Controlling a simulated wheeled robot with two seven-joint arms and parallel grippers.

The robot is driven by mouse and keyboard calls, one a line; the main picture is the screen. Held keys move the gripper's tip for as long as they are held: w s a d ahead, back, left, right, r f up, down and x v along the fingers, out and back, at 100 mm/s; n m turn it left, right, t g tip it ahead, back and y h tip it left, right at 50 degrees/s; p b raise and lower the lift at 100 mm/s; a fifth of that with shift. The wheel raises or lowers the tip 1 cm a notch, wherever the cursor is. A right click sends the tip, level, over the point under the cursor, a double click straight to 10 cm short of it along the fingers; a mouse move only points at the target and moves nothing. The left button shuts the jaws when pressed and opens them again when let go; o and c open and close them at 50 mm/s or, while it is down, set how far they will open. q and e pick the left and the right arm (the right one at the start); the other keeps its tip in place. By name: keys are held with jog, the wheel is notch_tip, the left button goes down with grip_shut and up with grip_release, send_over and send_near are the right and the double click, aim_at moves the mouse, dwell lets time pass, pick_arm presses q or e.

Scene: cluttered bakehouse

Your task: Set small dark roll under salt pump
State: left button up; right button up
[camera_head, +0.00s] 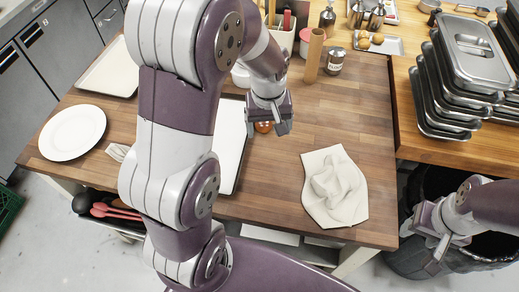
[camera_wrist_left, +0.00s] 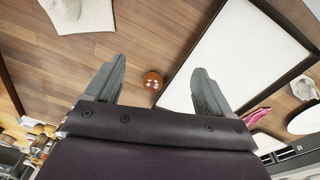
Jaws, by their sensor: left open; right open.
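A small round brown roll (camera_head: 263,127) with pale spots lies on the wooden table, partly hidden by my left gripper in the head view. In the left wrist view the roll (camera_wrist_left: 153,80) shows between the two fingertips, apart from both. My left gripper (camera_head: 268,122) is open and empty above it; its fingers (camera_wrist_left: 157,74) are spread. Several pump-topped or capped bottles (camera_head: 356,14) stand at the back; I cannot tell which is the salt pump. My right gripper (camera_head: 432,238) is open and empty at the far right, off the table.
A white-surfaced tray (camera_head: 230,140) lies left of the roll, partly behind my left arm. A crumpled cloth (camera_head: 335,187) lies to the right. A white plate (camera_head: 73,132) is at the left. A metal jar (camera_head: 334,61), a brown cylinder (camera_head: 314,56) and stacked metal pans (camera_head: 440,100) stand behind.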

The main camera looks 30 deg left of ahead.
pick_arm(q)
jog(key=s+d+m, duration=0.2)
jog(key=s+m, duration=0.2)
jog(key=s, duration=0.3)
jog(key=shift+s+m+t, duration=0.3)
jog(key=shift+s+m, duration=0.1)
jog(key=shift+o, duration=0.4)
jog(key=s, duration=0.1)
jog(key=s+f+m, duration=0.1)
jog(key=shift+s+a+f+b, duration=0.3)
jog(key=shift+b, duration=0.05)
jog(key=m+t+h+b, duration=0.1)
jog(key=m+h+b, duration=0.3)
jog(key=m+b, duration=0.5)
send_near(264, 124)
jog(key=shift+w+a+f+m+p, duration=0.15)
jog(key=shift+w+m+p, duration=0.2)
jog(key=shift+m+p, duration=0.15)
jog(key=shift+w+a+f+m+p, duration=0.2)
jog(key=shift+w+m+p, duration=0.15)
jog(key=shift+m, duration=0.15)
jog(key=p+x, duration=0.2)
jog(key=x, duration=0.6)
jog(key=shift+s+f, duration=0.1)
jog(key=shift+f, duration=0.25)
jog(key=shift+d+f, duration=0.1)
jog(key=shift+f, duration=0.05)
jog(key=c, duration=0.9)
